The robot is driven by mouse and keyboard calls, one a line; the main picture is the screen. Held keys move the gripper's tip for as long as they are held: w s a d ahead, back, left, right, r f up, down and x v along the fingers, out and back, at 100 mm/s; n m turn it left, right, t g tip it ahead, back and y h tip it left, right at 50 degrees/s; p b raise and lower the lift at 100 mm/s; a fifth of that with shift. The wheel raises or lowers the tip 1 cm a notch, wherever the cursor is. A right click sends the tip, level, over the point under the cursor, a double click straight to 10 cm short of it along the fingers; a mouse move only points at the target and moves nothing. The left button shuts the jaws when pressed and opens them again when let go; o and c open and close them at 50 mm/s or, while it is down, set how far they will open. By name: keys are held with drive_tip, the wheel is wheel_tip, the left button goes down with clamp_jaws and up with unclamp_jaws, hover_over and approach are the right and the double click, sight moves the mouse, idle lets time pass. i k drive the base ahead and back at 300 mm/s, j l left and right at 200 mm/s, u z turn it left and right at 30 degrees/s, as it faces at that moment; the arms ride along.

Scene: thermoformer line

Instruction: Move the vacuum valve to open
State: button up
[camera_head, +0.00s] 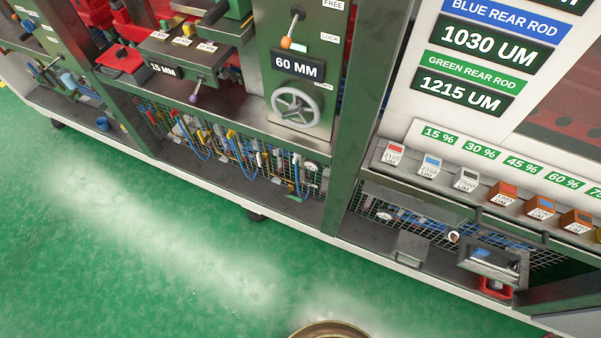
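No part in the head camera view carries a readable label for a vacuum valve, so I cannot tell which one it is or whether it is in view. A lever with an orange knob (286,42) sits on a green panel between the labels FREE and LOCK, with the knob hanging at the lower end. A grey handwheel (296,106) is below it, under a 60 MM plate (298,66). Small blue-handled fittings (67,79) are at the far left, too small to make out. My gripper is not in view.
The machine line runs from upper left to lower right, with wire-mesh shelves (240,152) of hanging tools below. A metal box (490,262) stands low right. The green floor (130,240) in front is clear.

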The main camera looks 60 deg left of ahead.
sight(287, 194)
drive_tip(key=u, duration=2.3)
